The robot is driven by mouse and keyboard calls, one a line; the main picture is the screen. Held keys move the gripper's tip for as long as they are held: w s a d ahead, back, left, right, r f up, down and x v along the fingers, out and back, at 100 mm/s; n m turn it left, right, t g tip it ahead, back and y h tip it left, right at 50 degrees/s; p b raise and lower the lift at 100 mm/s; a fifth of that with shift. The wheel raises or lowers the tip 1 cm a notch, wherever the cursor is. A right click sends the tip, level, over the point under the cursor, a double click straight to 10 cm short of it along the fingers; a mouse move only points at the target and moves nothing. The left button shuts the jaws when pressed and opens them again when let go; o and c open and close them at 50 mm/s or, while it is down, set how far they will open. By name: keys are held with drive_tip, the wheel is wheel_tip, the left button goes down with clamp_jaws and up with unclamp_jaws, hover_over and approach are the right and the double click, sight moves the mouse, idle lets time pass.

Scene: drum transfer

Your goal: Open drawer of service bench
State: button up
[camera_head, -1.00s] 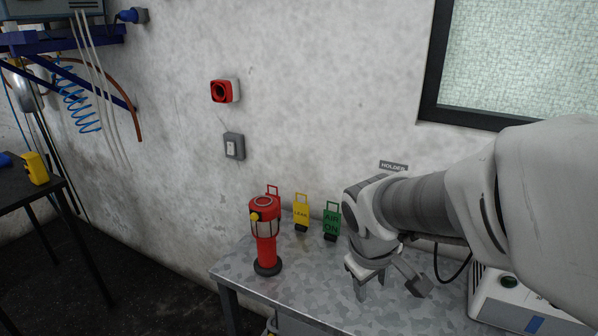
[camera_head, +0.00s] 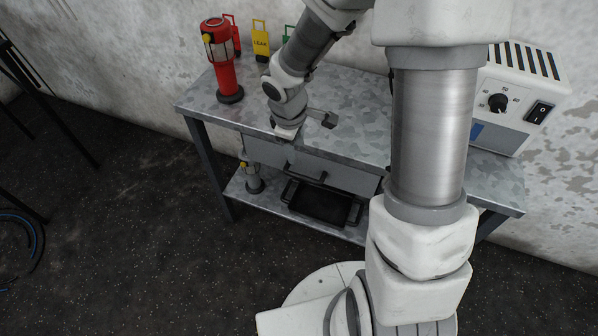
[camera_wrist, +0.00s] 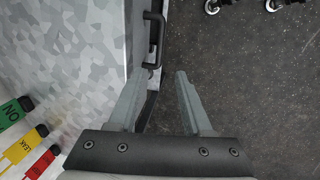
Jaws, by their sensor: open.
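The service bench (camera_head: 345,125) has a mottled grey metal top. Its grey drawer (camera_head: 345,178) sits under the top's front edge and looks shut. A dark bar handle (camera_head: 306,173) is on the drawer front; it also shows in the wrist view (camera_wrist: 154,40). My gripper (camera_head: 289,150) is at the bench's front edge, up and left of the handle in the head view. In the wrist view my gripper (camera_wrist: 157,82) is open and empty, with the handle beyond its fingertips, roughly in line with the gap. Whether a finger touches the bench cannot be told.
A red lantern (camera_head: 228,75), a yellow tag (camera_head: 260,42) and a white device (camera_head: 515,105) stand on the bench. A black tray (camera_head: 318,204) and a smaller lantern (camera_head: 253,178) are on the lower shelf (camera_head: 238,192).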

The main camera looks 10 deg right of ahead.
sight(301, 176)
drive_tip(key=f+b, duration=0.1)
drive_tip(key=f, duration=0.3)
drive_tip(key=w+d+f+b, duration=0.1)
drive_tip(key=f+b, duration=0.1)
drive_tip(key=f, duration=0.3)
drive_tip(key=w+f+b, duration=0.1)
drive_tip(key=f, duration=0.3)
drive_tip(key=shift+w+d+f+b, duration=0.15)
drive_tip(key=shift+d+f+b, duration=0.15)
drive_tip(key=shift+d+f, duration=0.1)
clamp_jaws()
idle(0.7)
